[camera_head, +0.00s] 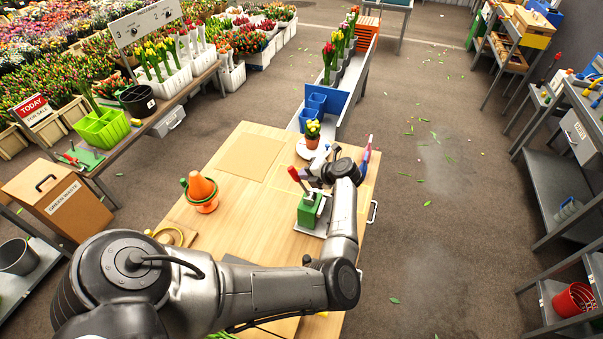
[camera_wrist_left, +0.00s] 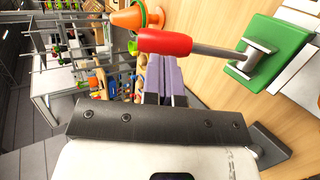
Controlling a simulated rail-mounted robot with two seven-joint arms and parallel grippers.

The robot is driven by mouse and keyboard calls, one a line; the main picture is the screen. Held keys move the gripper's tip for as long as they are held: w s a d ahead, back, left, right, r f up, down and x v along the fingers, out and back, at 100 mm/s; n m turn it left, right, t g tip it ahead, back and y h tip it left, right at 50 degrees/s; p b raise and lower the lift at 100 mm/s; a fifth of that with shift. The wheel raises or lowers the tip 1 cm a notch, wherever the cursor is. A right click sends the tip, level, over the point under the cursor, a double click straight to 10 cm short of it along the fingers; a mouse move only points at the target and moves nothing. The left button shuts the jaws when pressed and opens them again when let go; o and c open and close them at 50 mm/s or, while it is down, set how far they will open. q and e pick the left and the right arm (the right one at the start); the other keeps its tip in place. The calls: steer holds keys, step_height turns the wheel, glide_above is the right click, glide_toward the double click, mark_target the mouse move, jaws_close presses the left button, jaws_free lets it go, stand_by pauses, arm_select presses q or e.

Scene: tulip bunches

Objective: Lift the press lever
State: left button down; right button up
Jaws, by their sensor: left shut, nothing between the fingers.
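The press has a green body (camera_head: 309,212) on a pale base plate and a lever with a red handle (camera_head: 293,174). In the left wrist view the red handle (camera_wrist_left: 165,42) lies across the picture, its metal shaft (camera_wrist_left: 218,52) running right to the green body (camera_wrist_left: 268,52). The lever stands tilted upward in the head view. My left gripper (camera_head: 310,178) is beside the lever. In the left wrist view its fingers (camera_wrist_left: 163,66) are shut and empty, their tips right by the handle; I cannot tell whether they touch it. My right gripper is not in view.
The press stands on a wooden table (camera_head: 225,220). An orange cone (camera_head: 201,190) is left of it, and a small pot of yellow tulips (camera_head: 313,133) stands behind it. Blue bins (camera_head: 317,104) are at the far edge. The table between cone and press is clear.

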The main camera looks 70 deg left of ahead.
arm_select(q)
steer(key=b+v, duration=0.2)
steer(key=v, duration=1)
steer(key=shift+d, duration=0.2)
steer(key=shift+w+f, duration=0.1)
